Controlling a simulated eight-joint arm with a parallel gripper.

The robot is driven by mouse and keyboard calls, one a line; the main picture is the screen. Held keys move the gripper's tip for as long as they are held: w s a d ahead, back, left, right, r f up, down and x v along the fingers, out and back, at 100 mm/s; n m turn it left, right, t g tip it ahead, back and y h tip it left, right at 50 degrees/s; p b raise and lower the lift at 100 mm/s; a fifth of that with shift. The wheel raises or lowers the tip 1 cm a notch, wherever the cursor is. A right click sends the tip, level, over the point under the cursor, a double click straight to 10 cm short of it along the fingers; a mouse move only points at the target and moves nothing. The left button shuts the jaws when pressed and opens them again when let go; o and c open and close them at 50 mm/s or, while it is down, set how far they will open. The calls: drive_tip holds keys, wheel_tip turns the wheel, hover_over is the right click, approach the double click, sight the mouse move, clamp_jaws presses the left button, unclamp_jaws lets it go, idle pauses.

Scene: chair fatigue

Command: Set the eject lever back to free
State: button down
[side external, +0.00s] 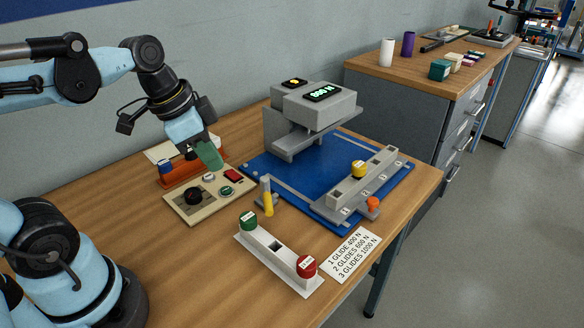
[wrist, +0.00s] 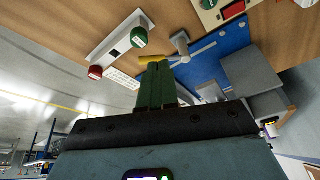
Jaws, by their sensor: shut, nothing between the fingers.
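The closed fingers also show in the wrist view (wrist: 157,88).
The panel carries a black knob (side external: 193,192), a green button (side external: 227,191) and a red switch (side external: 233,175). A grey press head (side external: 318,107) overhangs the plate. A white holder (side external: 272,262) with green and red caps and a printed card (side external: 350,254) lie in front.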

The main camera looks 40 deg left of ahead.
sight(269, 202)
drive_tip(key=shift+s+r+m+g+h, duration=0.15)
drive_tip(key=shift+s+r+m+g, duration=0.15)
drive_tip(key=shift+m, duration=0.2)
drive_tip(key=shift+s+r+m+g+h, duration=0.1)
drive_tip(key=shift+r+m+g+h, duration=0.1)
drive_tip(key=shift+r+m, duration=0.25)
drive_tip(key=shift+f, duration=0.15)
drive_tip(key=w+d+f, duration=0.4)
drive_tip(key=w+f, duration=0.1)
drive_tip(key=f, duration=0.5)
drive_tip(key=shift+w+f, duration=0.15)
drive_tip(key=shift+w, duration=0.1)
drive_tip(key=shift+w+d+n, duration=0.25)
drive_tip(key=shift+d+n, duration=0.15)
drive_tip(key=shift+n, duration=0.15)
drive_tip(key=shift+w+d+n+y, duration=0.5)
drive_tip(key=shift+d+n, duration=0.2)
drive_tip(key=shift+n, duration=0.5)
drive_tip(key=shift+w+d+n+t+y, duration=0.15)
drive_tip(key=shift+w+d+n, duration=0.15)
drive_tip(key=shift+w+n, duration=0.25)
drive_tip(key=shift+w+d+n+t+y, duration=0.15)
drive_tip(key=shift+w+d+n, duration=0.1)
drive_tip(key=shift+w+n, duration=0.25)
drive_tip(key=shift+w+d+n+y, duration=0.15)
drive_tip(key=shift+w+d+n, duration=0.2)
drive_tip(key=shift+w, duration=0.35)
